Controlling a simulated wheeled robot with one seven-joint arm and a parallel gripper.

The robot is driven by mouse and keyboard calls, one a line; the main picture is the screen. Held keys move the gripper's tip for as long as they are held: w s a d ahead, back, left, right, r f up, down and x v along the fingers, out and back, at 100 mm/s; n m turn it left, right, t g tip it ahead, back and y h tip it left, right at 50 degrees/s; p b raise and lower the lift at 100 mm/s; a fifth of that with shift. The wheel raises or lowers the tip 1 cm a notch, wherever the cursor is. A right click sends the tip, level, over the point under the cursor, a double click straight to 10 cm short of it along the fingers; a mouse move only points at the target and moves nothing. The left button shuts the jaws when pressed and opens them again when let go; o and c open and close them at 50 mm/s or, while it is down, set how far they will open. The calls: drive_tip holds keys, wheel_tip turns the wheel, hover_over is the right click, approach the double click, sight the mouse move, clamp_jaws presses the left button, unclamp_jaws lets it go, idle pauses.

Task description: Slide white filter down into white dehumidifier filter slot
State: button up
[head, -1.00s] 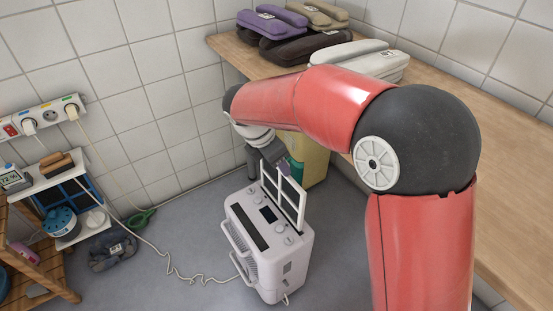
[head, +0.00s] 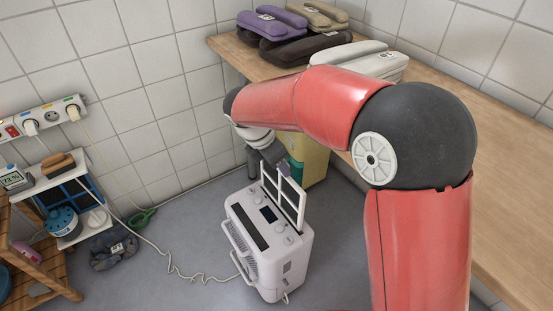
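The white dehumidifier (head: 268,262) stands upright on the floor, with a dark strip, a small display and knobs on its top. The white filter (head: 299,212), a flat frame with crossbars and dark panes, stands upright at the back right edge of that top. Its lower edge meets the housing there; I cannot tell how deep it sits in the slot, which is hidden. My gripper (head: 275,160) is at the filter's upper edge and appears shut on it, coming from behind and above. The fingertips are small and partly hidden.
A wooden counter (head: 480,150) with several cases runs along the right. A yellow bin (head: 313,162) stands behind the dehumidifier. At left are a wooden shelf (head: 45,265), a power strip (head: 45,118) and a blue-topped jar (head: 61,222). A cord (head: 170,262) crosses the floor.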

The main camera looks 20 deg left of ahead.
sight(277, 210)
drive_tip(key=shift+f, duration=0.2)
drive_tip(key=shift+f+b, duration=5.05)
drive_tip(key=shift+f, duration=3.8)
drive_tip(key=o, duration=1.3)
drive_tip(key=shift+c, duration=0.2)
